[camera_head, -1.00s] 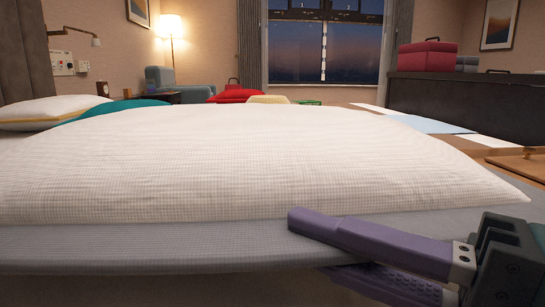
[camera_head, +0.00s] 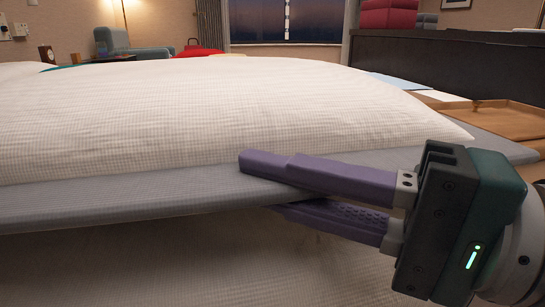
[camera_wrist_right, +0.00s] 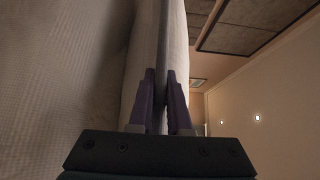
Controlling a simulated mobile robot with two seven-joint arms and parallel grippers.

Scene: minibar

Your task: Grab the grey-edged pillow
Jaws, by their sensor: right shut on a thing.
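The grey-edged pillow (camera_head: 230,115) is large and white with a fine weave, and fills the middle of the head view. Its flat grey edge (camera_head: 120,205) runs along the near side, tilted up toward the right. My right gripper (camera_head: 258,184) comes in from the right and is shut on this edge, one purple finger above it and one below. In the right wrist view, the grey edge (camera_wrist_right: 162,45) passes between the two fingers (camera_wrist_right: 160,88), with white cloth on both sides. My left gripper is not in view.
A brown wooden tray (camera_head: 500,118) lies beyond the pillow at right, before a long dark cabinet (camera_head: 460,65). Part of another white pillow (camera_head: 22,70) shows at far left. A blue-grey armchair (camera_head: 125,45) stands at the back.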

